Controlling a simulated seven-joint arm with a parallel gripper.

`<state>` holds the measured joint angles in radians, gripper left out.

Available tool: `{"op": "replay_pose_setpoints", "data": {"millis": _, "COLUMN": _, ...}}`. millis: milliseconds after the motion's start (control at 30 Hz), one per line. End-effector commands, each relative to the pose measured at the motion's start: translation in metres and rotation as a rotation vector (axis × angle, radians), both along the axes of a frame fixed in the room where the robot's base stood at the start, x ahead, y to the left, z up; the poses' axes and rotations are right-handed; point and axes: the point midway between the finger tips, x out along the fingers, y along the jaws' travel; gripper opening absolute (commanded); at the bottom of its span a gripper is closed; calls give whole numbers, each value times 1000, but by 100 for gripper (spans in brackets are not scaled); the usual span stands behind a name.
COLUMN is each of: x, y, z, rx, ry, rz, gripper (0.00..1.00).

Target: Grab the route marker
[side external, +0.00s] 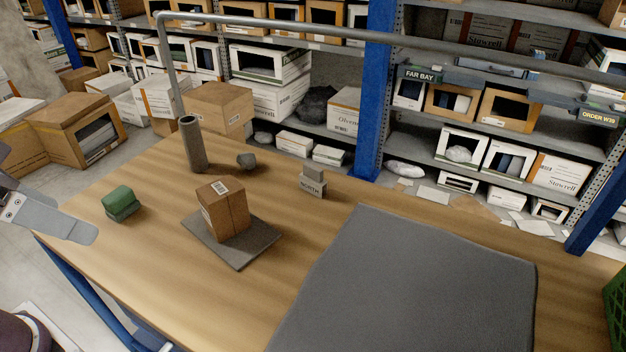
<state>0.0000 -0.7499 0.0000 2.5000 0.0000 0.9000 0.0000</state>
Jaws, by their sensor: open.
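A small grey block lettered NORTH (312,184), which looks like the route marker, stands upright near the back edge of the wooden table. My gripper (78,228) shows only in part at the left edge, above the table's left corner. It is open, with nothing seen between its fingers. It is far to the left of the marker, and the two are well apart. The rest of my gripper is cut off by the frame.
A grey mat (410,285) lies flat at right.

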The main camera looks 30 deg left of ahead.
Motion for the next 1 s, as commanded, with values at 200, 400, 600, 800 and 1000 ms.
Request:
{"op": "replay_pose_setpoints", "data": {"millis": 200, "x": 4, "y": 1, "z": 1, "rx": 7, "ry": -3, "rz": -17, "gripper": 73}}
{"op": "replay_pose_setpoints", "data": {"millis": 400, "x": 120, "y": 21, "z": 10, "rx": 248, "ry": -109, "rz": -410, "gripper": 73}}
{"op": "replay_pose_setpoints", "data": {"millis": 600, "x": 291, "y": 35, "z": -30, "rx": 952, "ry": -203, "rz": -1076, "gripper": 73}}
{"op": "replay_pose_setpoints", "data": {"millis": 800, "x": 397, "y": -23, "z": -80, "rx": 1868, "ry": -205, "rz": -1819, "gripper": 73}}
{"op": "replay_pose_setpoints", "data": {"millis": 1000, "x": 417, "y": -81, "z": -108, "rx": -2251, "ry": 218, "rz": 2051, "gripper": 73}}
